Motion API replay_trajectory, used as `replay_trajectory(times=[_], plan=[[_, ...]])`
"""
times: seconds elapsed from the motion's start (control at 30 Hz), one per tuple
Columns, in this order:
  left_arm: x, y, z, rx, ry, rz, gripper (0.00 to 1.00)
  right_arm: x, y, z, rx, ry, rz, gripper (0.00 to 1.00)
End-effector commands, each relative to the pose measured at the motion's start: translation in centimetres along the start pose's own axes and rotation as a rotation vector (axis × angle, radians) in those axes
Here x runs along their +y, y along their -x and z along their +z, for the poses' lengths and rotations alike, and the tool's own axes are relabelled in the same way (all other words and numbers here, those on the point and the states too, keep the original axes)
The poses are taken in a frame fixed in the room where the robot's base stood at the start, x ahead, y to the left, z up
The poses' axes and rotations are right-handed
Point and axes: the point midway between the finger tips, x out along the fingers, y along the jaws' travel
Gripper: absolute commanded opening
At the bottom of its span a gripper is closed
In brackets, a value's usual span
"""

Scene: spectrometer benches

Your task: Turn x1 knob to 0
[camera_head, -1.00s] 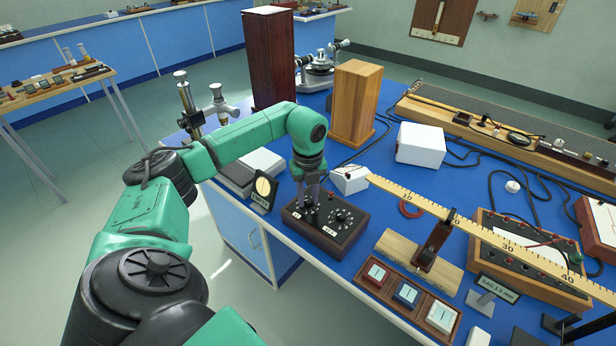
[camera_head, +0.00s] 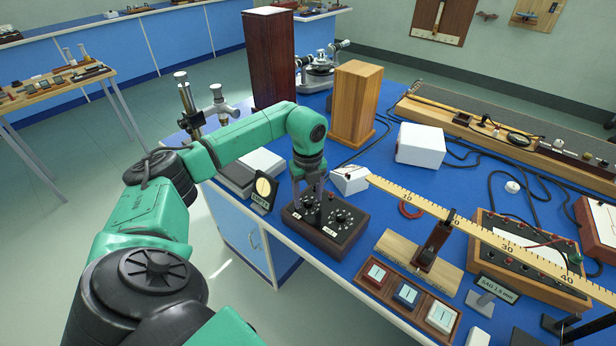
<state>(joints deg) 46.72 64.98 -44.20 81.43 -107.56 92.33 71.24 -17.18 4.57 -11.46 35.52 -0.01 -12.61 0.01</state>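A dark wooden box (camera_head: 326,242) with a black top carries two dial knobs with white markings and small white labels. It stands near the left front edge of the blue bench. My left gripper (camera_head: 309,203) points straight down over the left dial of this box, with its two fingers on either side of the left knob. Whether the fingers press on the knob or stand slightly apart from it is too small to tell. The right dial knob (camera_head: 340,217) is free. The label marking x1 is not readable. My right gripper is not in view.
A small meter (camera_head: 263,191) stands left of the box and a white block (camera_head: 349,179) behind it. A yellow scale (camera_head: 420,204) reaches in from the right.

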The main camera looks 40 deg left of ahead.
Motion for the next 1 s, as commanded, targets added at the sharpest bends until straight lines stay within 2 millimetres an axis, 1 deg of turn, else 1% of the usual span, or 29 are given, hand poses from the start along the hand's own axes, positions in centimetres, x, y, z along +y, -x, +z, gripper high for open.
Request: replay_trajectory(times=[0.13, 0.27, 0.37, 0.53, 0.63, 0.7, 0.8, 1.0], plan=[[0.0, 0.3, 0.0, 0.001, -0.001, 0.000, 0.62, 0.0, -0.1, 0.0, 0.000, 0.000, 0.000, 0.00], [-0.1, 2.0, 0.0, 0.000, -0.002, -0.004, 0.62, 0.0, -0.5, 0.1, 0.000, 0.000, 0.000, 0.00], [-0.1, 4.4, 0.0, -0.001, -0.002, -0.005, 0.62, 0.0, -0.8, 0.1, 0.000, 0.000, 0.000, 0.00], [-0.1, 9.6, 0.0, -0.002, -0.001, -0.007, 0.62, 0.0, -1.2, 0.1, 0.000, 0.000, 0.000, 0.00], [-0.1, 12.1, 0.0, -0.001, -0.001, -0.005, 0.62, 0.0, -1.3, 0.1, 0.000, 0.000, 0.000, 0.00], [-0.1, 13.7, 0.1, -0.001, 0.000, -0.003, 0.62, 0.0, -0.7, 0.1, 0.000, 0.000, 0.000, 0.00], [0.0, 14.5, 0.1, -0.001, 0.000, -0.002, 0.62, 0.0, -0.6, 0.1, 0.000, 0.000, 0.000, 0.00], [0.0, 14.6, 0.0, 0.000, 0.000, 0.000, 0.62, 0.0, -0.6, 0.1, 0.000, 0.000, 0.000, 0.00]])
